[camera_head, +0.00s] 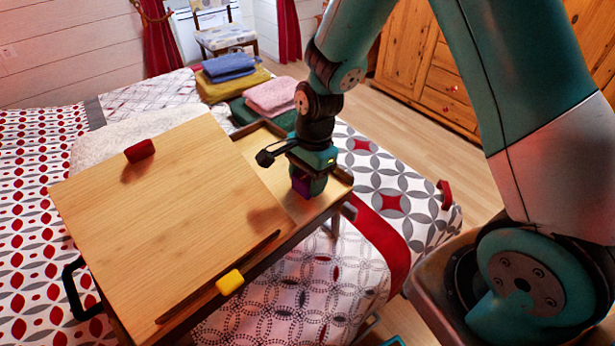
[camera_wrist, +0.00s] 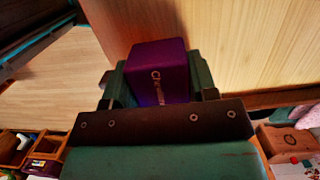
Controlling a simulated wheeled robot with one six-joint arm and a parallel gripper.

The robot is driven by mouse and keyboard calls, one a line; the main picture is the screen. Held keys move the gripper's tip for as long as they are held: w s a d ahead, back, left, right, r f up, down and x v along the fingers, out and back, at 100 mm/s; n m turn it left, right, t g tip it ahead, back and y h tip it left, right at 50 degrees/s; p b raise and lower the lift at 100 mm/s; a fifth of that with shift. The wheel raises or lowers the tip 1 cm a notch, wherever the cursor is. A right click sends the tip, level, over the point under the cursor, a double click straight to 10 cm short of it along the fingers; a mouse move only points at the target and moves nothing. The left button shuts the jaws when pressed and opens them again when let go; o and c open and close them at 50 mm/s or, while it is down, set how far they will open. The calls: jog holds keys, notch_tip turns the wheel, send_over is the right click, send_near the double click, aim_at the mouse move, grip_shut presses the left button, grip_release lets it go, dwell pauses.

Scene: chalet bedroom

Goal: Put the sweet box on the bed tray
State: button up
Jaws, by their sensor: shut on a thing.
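The sweet box is a small purple box (camera_head: 301,185) with pale lettering, seen larger in the wrist view (camera_wrist: 158,72). My gripper (camera_head: 308,184) is shut on it, with a finger on each side in the wrist view (camera_wrist: 160,85). The wooden bed tray (camera_head: 160,200) stands on the bed, with a broad panel and a narrower flat strip to its right. My gripper points down and holds the box over this strip, near the tray's right end. I cannot tell whether the box touches the tray surface.
Folded towels (camera_head: 232,80) lie on the bed behind the tray. A wooden wardrobe (camera_head: 430,60) stands at the back right. Bare floor (camera_head: 400,130) lies between wardrobe and bed.

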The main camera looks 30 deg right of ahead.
jog(key=shift+f, duration=0.15)
jog(key=o, duration=0.9)
notch_tip(320, 180, up, 13)
jog(key=d, duration=0.1)
jog(key=s+a+r+n, duration=0.2)
jog(key=s+r+n, duration=0.1)
jog(key=s+n, duration=0.3)
jog(key=s+a+r+n+y, duration=0.1)
jog(key=s+a+r+n, duration=0.2)
jog(key=s+n, duration=0.3)
jog(key=s+a+r+n+y, duration=0.1)
jog(key=s+a+r+n, duration=0.1)
jog(key=s+n, duration=0.4)
jog(key=shift+s+a+r+n+t, duration=0.1)
jog(key=shift+s+r+n+t, duration=0.15)
jog(key=shift+n, duration=0.7)
jog(key=shift+s+a+r+n+t, duration=0.1)
jog(key=shift+r+n, duration=0.2)
jog(key=shift+n, duration=0.65)
